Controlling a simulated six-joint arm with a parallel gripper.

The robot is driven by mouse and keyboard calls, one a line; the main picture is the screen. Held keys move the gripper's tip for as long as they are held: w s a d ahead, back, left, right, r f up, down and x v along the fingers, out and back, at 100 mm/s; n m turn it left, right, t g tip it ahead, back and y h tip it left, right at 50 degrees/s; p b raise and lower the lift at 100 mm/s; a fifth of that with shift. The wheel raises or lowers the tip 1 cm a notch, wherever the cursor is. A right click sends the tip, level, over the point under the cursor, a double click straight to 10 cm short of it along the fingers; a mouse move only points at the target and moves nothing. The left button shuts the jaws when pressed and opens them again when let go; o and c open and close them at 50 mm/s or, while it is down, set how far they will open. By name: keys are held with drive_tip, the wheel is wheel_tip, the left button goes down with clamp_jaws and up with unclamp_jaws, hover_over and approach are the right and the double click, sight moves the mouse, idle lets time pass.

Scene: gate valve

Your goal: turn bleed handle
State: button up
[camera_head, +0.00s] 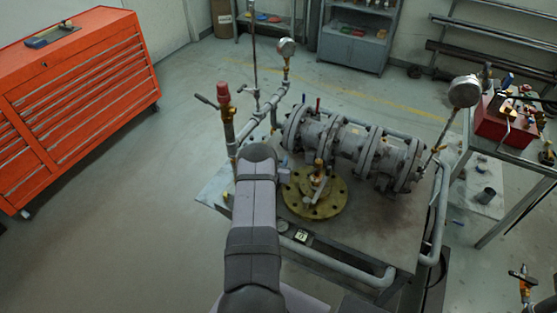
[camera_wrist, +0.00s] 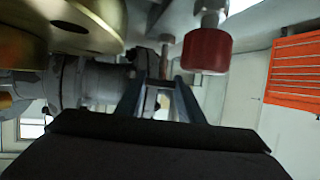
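My gripper (camera_wrist: 160,82) shows in the wrist view as two grey fingers with a clear gap between their tips. In the head view my arm hides most of the gripper. The grey gate valve assembly (camera_head: 347,140) lies on the bench. A small upright red handle (camera_head: 318,104) stands on its top. A brass flange (camera_head: 327,203) with a fitting in its middle lies in front of the valve.
A red-capped fitting (camera_head: 223,92) stands left of the valve, and a red cap (camera_wrist: 206,52) is close right of my fingers. A gauge (camera_head: 464,91) rises at the right, another (camera_head: 286,47) behind. An orange tool cabinet (camera_head: 80,100) stands left. Pipes edge the bench.

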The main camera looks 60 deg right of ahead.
drive_tip(key=shift+s+n+t+b, duration=0.1)
drive_tip(key=shift+n+t+b, duration=0.3)
drive_tip(key=shift+t+b, duration=0.15)
drive_tip(key=n+t+y+b, duration=0.1)
drive_tip(key=n+t+b, duration=0.1)
drive_tip(key=t+b, duration=0.1)
drive_tip(key=shift+d+f+n+y, duration=0.1)
drive_tip(key=shift+f+n+y, duration=0.05)
drive_tip(key=shift+n+y, duration=0.25)
drive_tip(key=n+t+y+b, duration=0.1)
drive_tip(key=n+t+b, duration=0.1)
drive_tip(key=b, duration=0.1)
drive_tip(key=shift+y, duration=0.3)
drive_tip(key=shift+r, duration=0.2)
drive_tip(key=o, duration=1.1)
drive_tip(key=shift+c, duration=0.2)
drive_tip(key=shift+r+b, duration=1.45)
drive_tip(key=shift+r, duration=3.55)
